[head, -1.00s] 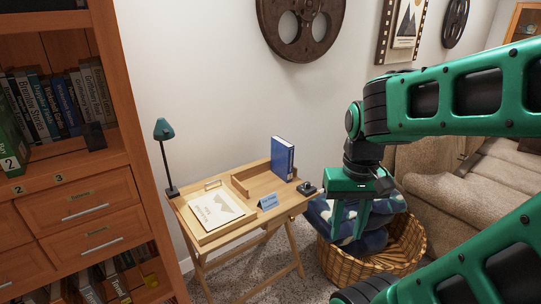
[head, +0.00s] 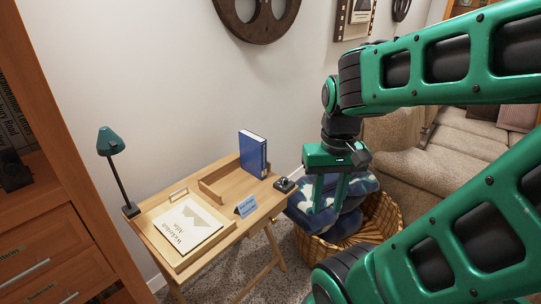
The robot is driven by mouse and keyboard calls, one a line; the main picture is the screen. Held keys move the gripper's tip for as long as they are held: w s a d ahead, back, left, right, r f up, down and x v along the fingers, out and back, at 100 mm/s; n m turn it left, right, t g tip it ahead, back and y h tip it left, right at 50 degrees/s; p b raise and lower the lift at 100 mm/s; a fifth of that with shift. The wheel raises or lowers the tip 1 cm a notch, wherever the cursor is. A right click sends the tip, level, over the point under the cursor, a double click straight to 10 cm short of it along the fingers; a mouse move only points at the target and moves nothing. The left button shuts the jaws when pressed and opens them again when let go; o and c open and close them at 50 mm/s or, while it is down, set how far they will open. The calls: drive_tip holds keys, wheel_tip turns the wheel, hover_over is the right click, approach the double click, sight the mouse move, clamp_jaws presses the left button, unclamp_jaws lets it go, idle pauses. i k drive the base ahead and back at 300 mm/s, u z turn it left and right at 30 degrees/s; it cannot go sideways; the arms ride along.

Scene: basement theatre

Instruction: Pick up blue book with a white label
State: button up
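The blue book (head: 252,153) stands upright at the back right of the small wooden desk (head: 213,252), with a small pale label low on its spine. My green gripper (head: 326,206) points down to the right of the desk, in front of the wicker basket. Its two fingers are apart with nothing held between them. It is apart from the book.
On the desk are a tray with a paper (head: 187,225), a small blue sign (head: 245,206), a dark small object (head: 285,185) and a green lamp (head: 112,150). The basket (head: 380,222) holds blue cushions. A bookcase (head: 45,190) stands at left, a sofa (head: 470,150) at right.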

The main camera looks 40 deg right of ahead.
sight(253, 155)
drive_tip(key=z, duration=0.65)
drive_tip(key=k, duration=0.5)
drive_tip(key=z, duration=0.45)
drive_tip(key=i, duration=0.45)
drive_tip(key=u, duration=0.5)
